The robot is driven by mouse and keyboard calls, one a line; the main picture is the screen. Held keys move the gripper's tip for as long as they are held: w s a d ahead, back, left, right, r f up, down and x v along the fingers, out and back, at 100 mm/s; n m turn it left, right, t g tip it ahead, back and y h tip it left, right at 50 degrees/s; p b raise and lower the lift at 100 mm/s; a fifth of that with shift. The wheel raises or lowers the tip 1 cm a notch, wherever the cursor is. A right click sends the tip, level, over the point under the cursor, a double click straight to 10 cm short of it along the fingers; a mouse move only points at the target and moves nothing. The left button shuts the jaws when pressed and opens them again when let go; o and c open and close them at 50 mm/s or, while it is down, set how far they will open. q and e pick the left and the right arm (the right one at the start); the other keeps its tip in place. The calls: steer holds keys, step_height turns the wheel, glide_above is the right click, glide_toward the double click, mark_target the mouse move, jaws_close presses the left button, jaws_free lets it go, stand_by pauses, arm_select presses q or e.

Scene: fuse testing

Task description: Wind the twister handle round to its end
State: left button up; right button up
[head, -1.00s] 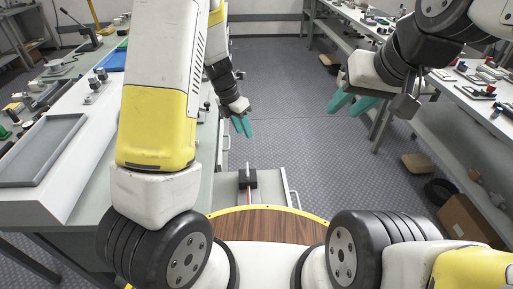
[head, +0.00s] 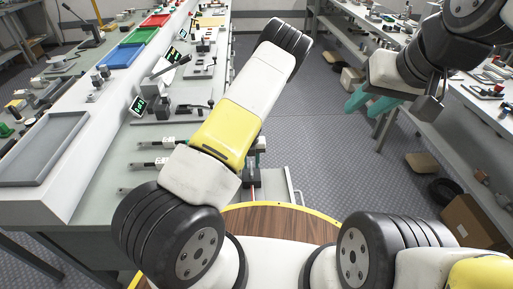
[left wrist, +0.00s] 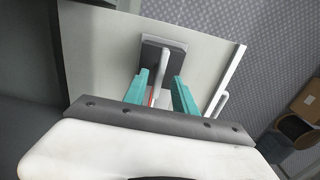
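A dark block (left wrist: 160,58) with a pale upright handle and a red part (left wrist: 152,97) lies on a light grey panel in the left wrist view; it looks like the twister. In the head view the block (head: 252,180) is partly hidden behind my left arm. My left gripper (left wrist: 160,76) is open above it, with its teal fingers apart on both sides of the handle. I cannot tell whether they touch it. In the head view only a bit of the left gripper (head: 261,143) shows. My right gripper (head: 370,103) is open and empty, in the air over the aisle.
The left bench (head: 85,205) carries a grey tray (head: 42,150), blue (head: 120,55), green (head: 138,35) and red bins, lever devices and small displays. A bench (head: 480,115) with parts stands at the right, and a cardboard box (head: 470,220) below it.

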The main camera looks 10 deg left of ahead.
arm_select(q)
steer(key=shift+f, duration=1.1)
steer(key=shift+c, duration=0.4)
jaws_close()
